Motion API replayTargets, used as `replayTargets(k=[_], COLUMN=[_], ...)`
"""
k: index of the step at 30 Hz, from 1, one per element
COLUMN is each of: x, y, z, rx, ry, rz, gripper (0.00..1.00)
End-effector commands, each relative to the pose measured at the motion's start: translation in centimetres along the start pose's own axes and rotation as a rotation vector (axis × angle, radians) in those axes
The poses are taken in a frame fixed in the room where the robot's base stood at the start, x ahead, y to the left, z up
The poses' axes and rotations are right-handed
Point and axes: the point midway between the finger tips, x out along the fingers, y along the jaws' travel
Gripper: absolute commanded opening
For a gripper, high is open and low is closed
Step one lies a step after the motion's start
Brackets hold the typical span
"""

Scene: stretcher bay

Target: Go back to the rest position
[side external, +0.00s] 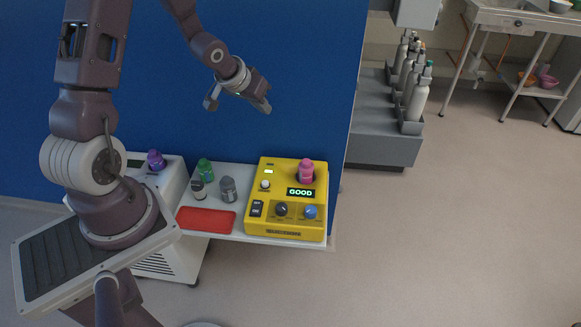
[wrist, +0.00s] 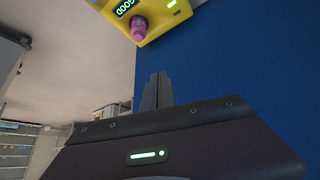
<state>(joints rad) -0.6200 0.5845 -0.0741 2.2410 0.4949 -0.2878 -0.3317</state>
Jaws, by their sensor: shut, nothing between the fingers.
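My gripper (side external: 264,105) is up in the air in front of the blue panel, above the yellow device and apart from everything. In the wrist view its two fingers (wrist: 157,88) lie together, shut and empty. The yellow device (side external: 285,220) sits on the white table, its display (side external: 301,192) reading GOOD. A pink bottle (side external: 306,172) stands upright in its round well. The bottle also shows in the wrist view (wrist: 138,27), beyond the fingertips. No mark of a rest position is visible.
Left of the device are a red tray (side external: 206,220), a green bottle (side external: 205,169) and two grey bottles (side external: 228,189) (side external: 198,189). A purple bottle (side external: 156,160) stands on a white unit. The blue panel (side external: 300,60) is behind; gas cylinders (side external: 417,98) stand in a rack at right.

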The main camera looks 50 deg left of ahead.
Motion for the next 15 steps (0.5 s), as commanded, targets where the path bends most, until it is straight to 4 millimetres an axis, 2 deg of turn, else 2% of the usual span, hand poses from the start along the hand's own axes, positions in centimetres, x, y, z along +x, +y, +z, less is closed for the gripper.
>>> replayTargets(k=[1,2,3,5,6,8,9,12,15], x=[-3.6,-5.7,-8.7,-13.1,-16.0,-20.2,-22.7,-27.8,-30.8], y=[1.5,2.4,3.5,5.3,6.4,8.0,8.9,10.4,11.1], z=[-1.3,-1.6,-1.6,-0.9,0.0,1.9,3.6,8.1,11.9], rx=[0.057,0.083,0.117,0.156,0.178,0.209,0.228,0.276,0.318], ry=[0.010,0.005,-0.001,-0.008,-0.015,-0.027,-0.036,-0.064,-0.090], rz=[-0.032,-0.052,-0.071,-0.087,-0.088,-0.074,-0.054,0.013,0.079], gripper=[0.00,0.00,0.00,0.00,0.00,0.00,0.00,0.00,0.00])
